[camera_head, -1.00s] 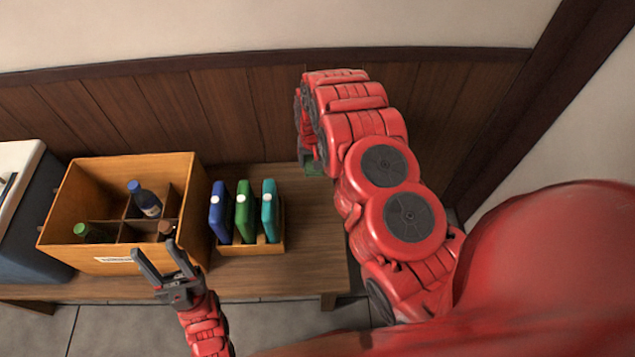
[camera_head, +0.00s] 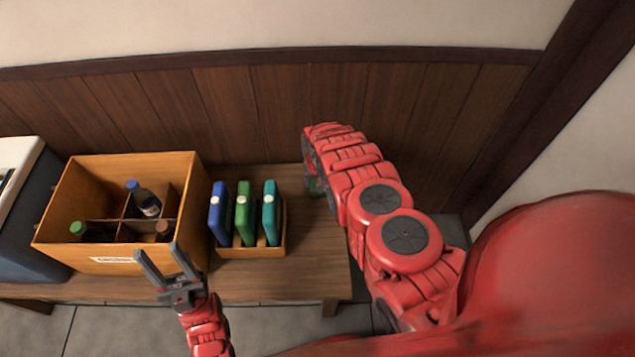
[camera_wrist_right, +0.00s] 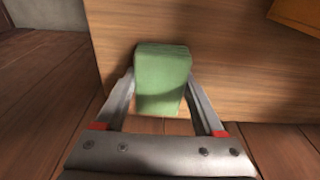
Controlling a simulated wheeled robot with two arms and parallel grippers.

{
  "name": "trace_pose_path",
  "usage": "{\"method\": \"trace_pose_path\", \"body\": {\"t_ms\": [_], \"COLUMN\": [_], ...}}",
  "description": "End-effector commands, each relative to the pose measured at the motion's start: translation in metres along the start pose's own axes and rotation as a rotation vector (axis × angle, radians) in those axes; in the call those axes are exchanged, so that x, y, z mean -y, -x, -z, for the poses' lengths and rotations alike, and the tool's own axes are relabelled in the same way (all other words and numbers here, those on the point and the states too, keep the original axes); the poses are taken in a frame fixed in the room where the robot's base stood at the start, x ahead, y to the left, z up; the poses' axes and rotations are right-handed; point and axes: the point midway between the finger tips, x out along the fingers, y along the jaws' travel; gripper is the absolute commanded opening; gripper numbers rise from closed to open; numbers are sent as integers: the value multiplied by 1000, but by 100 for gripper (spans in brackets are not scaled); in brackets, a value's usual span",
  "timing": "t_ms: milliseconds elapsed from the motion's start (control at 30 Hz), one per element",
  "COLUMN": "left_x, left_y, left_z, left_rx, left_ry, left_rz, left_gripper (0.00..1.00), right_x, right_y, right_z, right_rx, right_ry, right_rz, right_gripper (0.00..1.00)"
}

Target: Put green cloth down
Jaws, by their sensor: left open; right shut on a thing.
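The green cloth (camera_wrist_right: 162,78) is a folded block between the fingers of my right gripper (camera_wrist_right: 162,95) in the right wrist view. The gripper is shut on it, over the wooden bench top (camera_wrist_right: 225,60); whether the cloth touches the wood I cannot tell. My left gripper (camera_head: 163,262) is open and empty, in front of the wooden crate.
A wooden crate (camera_head: 58,205) with dividers holds bottles. Right of it, a small wooden holder (camera_head: 252,252) carries blue, green and teal cases. A dark cooler box (camera_head: 38,240) stands at the far left. Bare bench top (camera_head: 310,260) lies right of the holder.

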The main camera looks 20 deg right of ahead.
Motion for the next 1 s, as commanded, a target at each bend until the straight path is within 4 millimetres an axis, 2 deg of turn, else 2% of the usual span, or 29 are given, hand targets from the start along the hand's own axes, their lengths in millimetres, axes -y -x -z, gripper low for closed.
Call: {"method": "trace_pose_path", "body": {"t_ms": [367,400,533,800,1000], "left_x": [0,0,0,0,0], "left_y": [3,2,2,2,-2], "left_z": [0,0,0,0,0], "left_rx": [0,0,0,0,0], "left_ry": [0,0,0,0,0], "left_rz": [0,0,0,0,0], "left_gripper": [50,50,50,50,50], "right_x": [1,1,1,1,0], "right_y": [-4,-3,-3,-2,7], "right_z": [1,1,1,0,1], "right_rx": [-2,-2,-2,-1,0], "right_ry": [0,0,1,1,1], "right_rz": [1,1,1,1,-1], "right_gripper": [18,78,100,100,100]}}
